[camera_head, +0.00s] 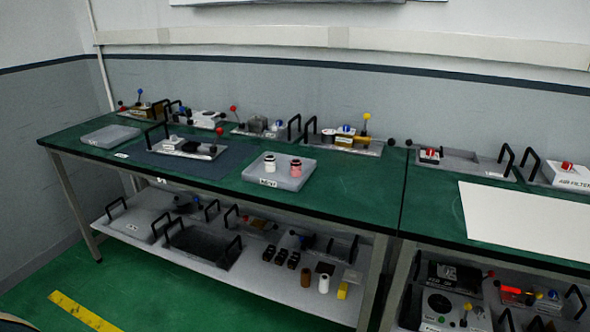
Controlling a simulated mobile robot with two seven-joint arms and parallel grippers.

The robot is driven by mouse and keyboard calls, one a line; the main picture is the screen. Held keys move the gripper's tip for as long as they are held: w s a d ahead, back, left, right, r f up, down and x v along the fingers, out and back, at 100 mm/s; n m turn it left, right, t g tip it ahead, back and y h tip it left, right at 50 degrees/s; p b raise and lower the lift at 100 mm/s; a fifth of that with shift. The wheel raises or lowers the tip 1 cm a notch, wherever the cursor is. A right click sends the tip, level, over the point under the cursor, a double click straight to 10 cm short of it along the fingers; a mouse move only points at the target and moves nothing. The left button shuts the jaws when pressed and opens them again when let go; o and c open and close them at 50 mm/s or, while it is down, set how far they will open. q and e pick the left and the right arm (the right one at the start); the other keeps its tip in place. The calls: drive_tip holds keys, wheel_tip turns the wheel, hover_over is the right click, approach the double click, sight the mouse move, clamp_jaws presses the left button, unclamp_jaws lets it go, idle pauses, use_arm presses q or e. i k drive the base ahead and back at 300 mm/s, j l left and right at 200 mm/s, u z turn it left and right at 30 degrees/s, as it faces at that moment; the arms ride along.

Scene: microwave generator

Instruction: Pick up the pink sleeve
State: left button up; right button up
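The pink sleeve (296,168) stands upright on a grey tray (292,184) on the green-topped workbench (225,192). A white sleeve (269,164) stands just left of it on the same tray, with a small gap between them. The tray has a white label on its front edge. Neither of my grippers is in view.
A handled fixture (186,147) on a dark mat (232,163) stands left of the tray. More fixtures with coloured knobs line the bench's back. A white sheet (520,218) covers part of the right bench. The lower shelf (270,275) holds trays and small parts.

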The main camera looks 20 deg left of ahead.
sight(296, 164)
drive_tip(key=i+j+z, duration=0.2)
drive_tip(key=j, duration=0.4)
drive_tip(key=i+j+z, duration=0.25)
drive_tip(key=j, duration=0.4)
drive_tip(key=j+z, duration=0.2)
drive_tip(key=j, duration=0.45)
drive_tip(key=j+z, duration=0.2)
drive_tip(key=j, duration=0.45)
